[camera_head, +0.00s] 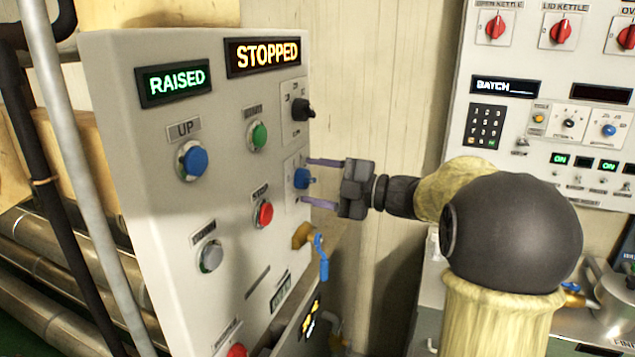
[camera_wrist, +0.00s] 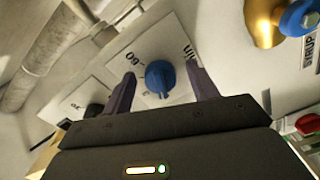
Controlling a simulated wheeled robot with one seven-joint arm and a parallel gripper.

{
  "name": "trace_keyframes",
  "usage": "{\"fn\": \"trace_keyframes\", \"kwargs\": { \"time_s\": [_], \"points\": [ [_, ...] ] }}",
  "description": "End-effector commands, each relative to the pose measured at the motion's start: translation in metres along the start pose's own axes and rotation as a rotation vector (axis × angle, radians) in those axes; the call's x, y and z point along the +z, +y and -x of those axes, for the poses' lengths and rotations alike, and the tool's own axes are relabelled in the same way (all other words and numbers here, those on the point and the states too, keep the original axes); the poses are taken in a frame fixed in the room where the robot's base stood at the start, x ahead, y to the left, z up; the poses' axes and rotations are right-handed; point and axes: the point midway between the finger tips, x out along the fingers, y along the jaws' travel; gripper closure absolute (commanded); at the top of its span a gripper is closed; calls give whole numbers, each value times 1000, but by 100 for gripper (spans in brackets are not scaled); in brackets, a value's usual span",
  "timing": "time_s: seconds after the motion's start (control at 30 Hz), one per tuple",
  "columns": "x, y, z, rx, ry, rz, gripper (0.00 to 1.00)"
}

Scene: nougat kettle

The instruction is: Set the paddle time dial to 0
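The blue dial (camera_head: 302,178) sits on a white plate at the right edge of the grey control panel (camera_head: 140,120). In the wrist view the blue dial (camera_wrist: 159,77) is between my fingers, with the marks "60" and "MIN" on its plate. My gripper (camera_head: 322,183) is open, its two purple fingers reaching to the panel above and below the dial. In the wrist view my gripper (camera_wrist: 160,90) has a finger on each side of the dial, with gaps showing. The dial's pointer is too small to read clearly.
Above the dial is a black knob (camera_head: 302,109). A brass valve with a blue handle (camera_head: 321,257) sits just below. The green button (camera_head: 258,136) and red button (camera_head: 264,214) are to the left. Displays read "RAISED" (camera_head: 173,81) and "STOPPED" (camera_head: 264,56). Another panel (camera_head: 545,110) stands at right.

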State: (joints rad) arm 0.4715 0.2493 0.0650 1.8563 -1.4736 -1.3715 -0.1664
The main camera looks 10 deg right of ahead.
Motion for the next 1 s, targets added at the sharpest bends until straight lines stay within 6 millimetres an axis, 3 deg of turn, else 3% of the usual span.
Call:
{"fn": "trace_keyframes", "kwargs": {
  "time_s": [0.17, 0.37, 1.0],
  "points": [
    [0, 1, 1, 2, 1, 1, 41],
    [0, 1, 19, 3, -2, 2, 41],
    [1, 0, 144, 2, -3, 1, 41]
  ]
}}
